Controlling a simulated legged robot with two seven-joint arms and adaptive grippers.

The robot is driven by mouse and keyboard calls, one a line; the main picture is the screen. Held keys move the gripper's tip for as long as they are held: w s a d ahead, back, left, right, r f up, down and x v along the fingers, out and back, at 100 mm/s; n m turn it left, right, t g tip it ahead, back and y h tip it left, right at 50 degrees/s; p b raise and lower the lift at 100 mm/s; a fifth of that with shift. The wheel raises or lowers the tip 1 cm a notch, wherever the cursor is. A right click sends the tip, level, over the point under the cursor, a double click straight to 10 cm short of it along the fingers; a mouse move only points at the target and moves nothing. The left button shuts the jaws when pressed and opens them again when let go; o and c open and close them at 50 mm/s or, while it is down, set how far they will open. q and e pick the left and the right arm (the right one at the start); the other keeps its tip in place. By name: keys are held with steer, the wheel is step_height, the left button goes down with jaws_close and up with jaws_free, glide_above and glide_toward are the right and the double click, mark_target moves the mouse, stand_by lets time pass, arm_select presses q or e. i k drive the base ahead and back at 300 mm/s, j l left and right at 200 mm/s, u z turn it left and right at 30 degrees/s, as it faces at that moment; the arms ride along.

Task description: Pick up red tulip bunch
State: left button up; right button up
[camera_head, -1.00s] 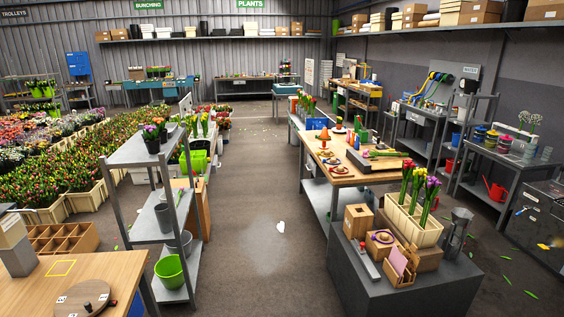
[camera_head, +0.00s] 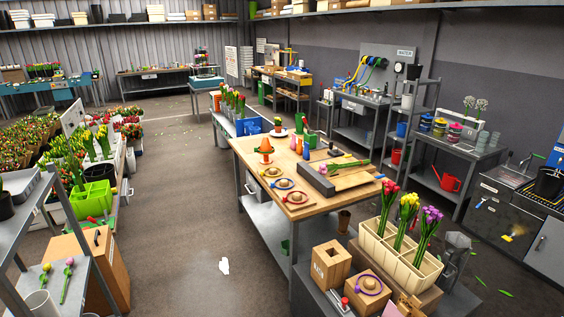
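A red tulip bunch (camera_head: 386,204) stands upright in the left part of a cream divided crate (camera_head: 400,257), on the near grey bench at the lower right. A yellow bunch (camera_head: 406,218) stands in the middle of the crate, and a purple bunch (camera_head: 426,231) stands to its right. The three bunches stand side by side with their green stems reaching down into the crate, and the stem ends are hidden by its walls. Neither of my grippers shows in the head view.
A wooden box (camera_head: 330,265) and a box with a purple ring (camera_head: 368,286) stand left of the crate. A grey container (camera_head: 455,252) stands to its right. The wooden worktable (camera_head: 250,155) lies behind. The floor (camera_head: 185,220) left of the table is mostly clear.

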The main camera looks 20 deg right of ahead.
mark_target(390, 189)
steer(key=i+j+z, duration=0.1)
steer(key=i+z, duration=0.3)
steer(key=i, duration=0.15)
steer(key=i+j+z, duration=0.25)
steer(key=i+z, duration=0.2)
